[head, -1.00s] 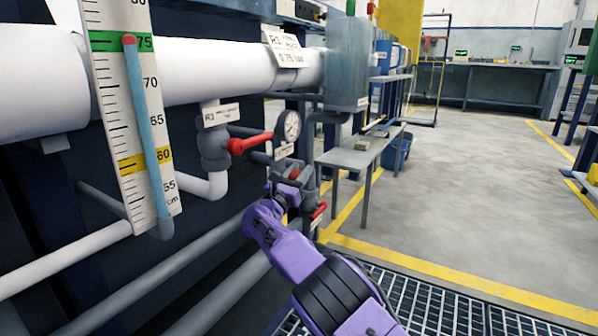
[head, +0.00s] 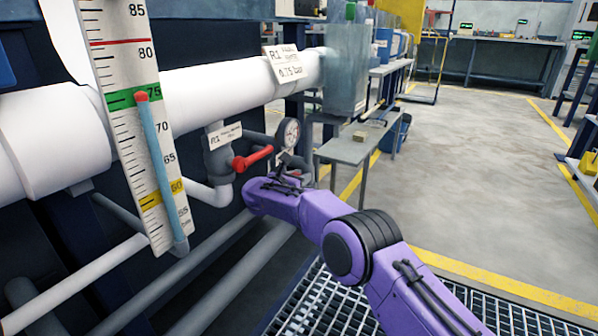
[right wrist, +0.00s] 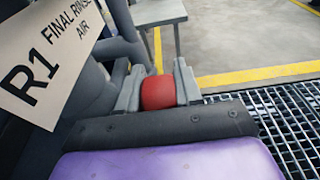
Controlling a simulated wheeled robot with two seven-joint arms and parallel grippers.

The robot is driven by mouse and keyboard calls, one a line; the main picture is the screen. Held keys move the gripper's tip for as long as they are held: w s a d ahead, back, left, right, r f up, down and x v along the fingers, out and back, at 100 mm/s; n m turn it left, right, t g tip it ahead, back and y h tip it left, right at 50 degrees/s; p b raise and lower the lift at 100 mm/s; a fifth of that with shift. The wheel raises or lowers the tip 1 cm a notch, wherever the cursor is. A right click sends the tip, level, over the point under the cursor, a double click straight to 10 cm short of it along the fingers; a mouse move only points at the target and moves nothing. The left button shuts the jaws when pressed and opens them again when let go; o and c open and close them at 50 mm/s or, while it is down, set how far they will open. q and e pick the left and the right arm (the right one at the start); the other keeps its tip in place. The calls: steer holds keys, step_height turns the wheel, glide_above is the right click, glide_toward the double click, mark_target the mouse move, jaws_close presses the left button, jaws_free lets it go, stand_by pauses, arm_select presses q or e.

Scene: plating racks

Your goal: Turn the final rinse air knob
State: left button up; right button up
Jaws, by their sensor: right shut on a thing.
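The final rinse air knob (right wrist: 158,92) is red and sits between the two grey fingers of my right gripper (right wrist: 160,90) in the right wrist view. The fingers are shut on it from both sides. A white tag (right wrist: 50,62) reading "R1 FINAL RINSE AIR" hangs to its left. My left gripper is in neither view.
A red-handled valve (head: 252,157) and a round gauge (head: 288,133) are just above my right wrist. A tall level scale (head: 130,110) stands at the left. A small grey table (head: 352,148) is beyond the wrist. Grating (head: 330,300) covers the floor below.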

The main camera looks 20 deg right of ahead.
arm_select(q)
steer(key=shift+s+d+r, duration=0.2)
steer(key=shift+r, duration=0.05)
arm_select(e)
steer(key=shift+f, duration=0.15)
steer(key=o, duration=0.7)
steer(key=shift+a, duration=0.15)
